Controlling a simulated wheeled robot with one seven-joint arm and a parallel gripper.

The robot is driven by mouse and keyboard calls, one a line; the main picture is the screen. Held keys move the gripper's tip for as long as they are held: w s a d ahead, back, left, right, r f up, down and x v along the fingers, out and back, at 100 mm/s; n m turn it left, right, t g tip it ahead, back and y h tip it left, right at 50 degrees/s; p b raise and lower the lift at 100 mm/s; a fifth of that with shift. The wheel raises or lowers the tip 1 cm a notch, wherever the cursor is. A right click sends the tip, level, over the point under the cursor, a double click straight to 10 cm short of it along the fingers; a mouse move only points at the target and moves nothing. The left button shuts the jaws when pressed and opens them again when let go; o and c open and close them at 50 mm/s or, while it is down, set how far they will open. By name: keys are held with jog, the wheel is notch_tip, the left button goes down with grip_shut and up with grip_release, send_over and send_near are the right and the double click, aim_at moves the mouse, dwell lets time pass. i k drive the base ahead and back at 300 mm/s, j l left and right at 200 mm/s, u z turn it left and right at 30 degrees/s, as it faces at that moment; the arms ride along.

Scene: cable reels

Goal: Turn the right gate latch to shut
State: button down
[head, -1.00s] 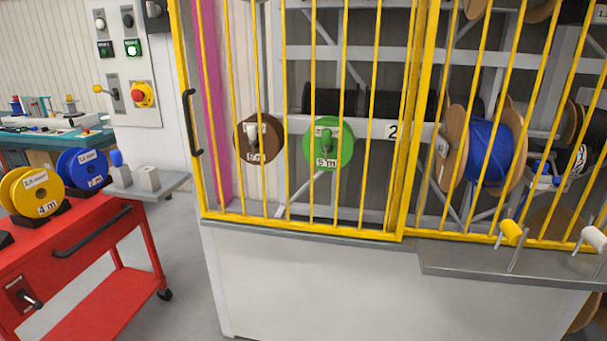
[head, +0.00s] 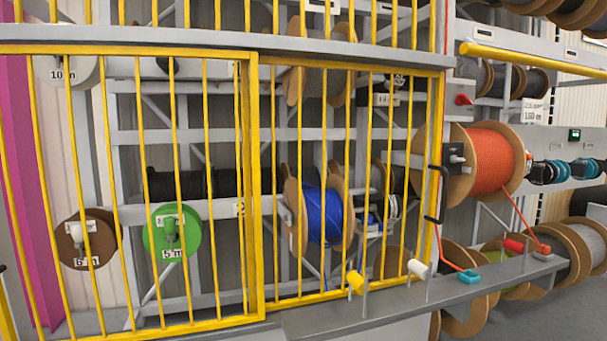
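The yellow barred right gate (head: 350,185) stands across the rack, its right edge against a yellow post. A black pull handle (head: 436,195) is on its right edge. A small red turning lever (head: 463,99) sits on a light grey plate just right of that post, and appears to be the right gate latch. The lever looks roughly level, but it is too small to tell its exact setting. My gripper is not in view.
The left gate (head: 125,200) adjoins on the left. A grey ledge (head: 400,300) juts out below, carrying a yellow-handled peg (head: 355,281), a white-handled one (head: 417,268) and small coloured connectors. An orange cable reel (head: 490,160) stands right of the gate. Floor is clear at lower right.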

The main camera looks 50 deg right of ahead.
aim_at(453, 159)
jog(key=z, duration=1.85)
